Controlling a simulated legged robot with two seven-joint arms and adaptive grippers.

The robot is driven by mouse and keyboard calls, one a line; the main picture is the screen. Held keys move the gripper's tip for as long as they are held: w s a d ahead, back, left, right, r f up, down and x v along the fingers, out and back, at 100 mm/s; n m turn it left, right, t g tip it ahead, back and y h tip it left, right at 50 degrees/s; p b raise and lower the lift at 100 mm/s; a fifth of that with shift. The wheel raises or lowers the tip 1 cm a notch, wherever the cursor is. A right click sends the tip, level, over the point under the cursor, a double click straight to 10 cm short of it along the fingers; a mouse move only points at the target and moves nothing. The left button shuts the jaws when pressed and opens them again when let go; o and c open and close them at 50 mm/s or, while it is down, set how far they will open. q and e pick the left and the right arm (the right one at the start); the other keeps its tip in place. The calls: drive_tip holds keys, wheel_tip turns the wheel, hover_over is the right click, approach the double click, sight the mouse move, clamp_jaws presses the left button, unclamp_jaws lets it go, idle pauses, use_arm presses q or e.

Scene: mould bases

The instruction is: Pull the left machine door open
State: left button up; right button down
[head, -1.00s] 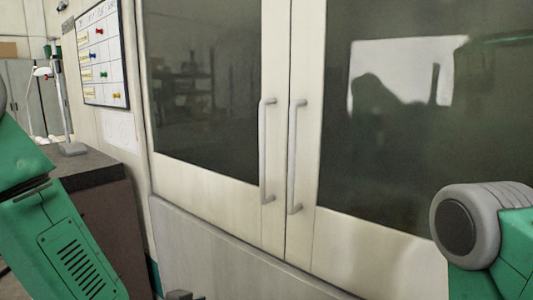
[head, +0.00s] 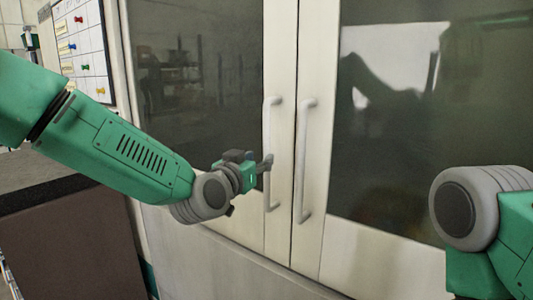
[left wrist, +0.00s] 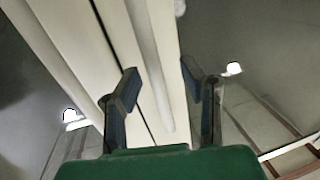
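The left machine door (head: 279,60) is shut, with a dark window and a pale frame. Its upright grey handle (head: 267,120) is beside the seam between the doors. My left gripper (head: 266,166) is at the lower half of this handle. In the left wrist view, the two fingers of my left gripper (left wrist: 160,88) are spread, and a handle bar (left wrist: 150,65) runs between them. Gaps show on both sides, so the fingers do not look closed on it. Whether a finger touches the bar is unclear. My right gripper is not in view.
The right machine door (head: 314,60) is shut, and its handle (head: 302,165) stands close to the left one. A dark cabinet (head: 75,240) is at the lower left. A board with coloured pins (head: 83,45) hangs on the wall.

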sight(266, 155)
use_arm(q)
drive_tip(key=w+d, duration=0.3)
drive_tip(key=shift+d, duration=0.15)
drive_tip(key=shift+a, duration=0.35)
clamp_jaws()
drive_tip(key=shift+w+a+f, duration=0.1)
drive_tip(key=shift+w+a, duration=0.1)
drive_tip(key=shift+a, duration=0.1)
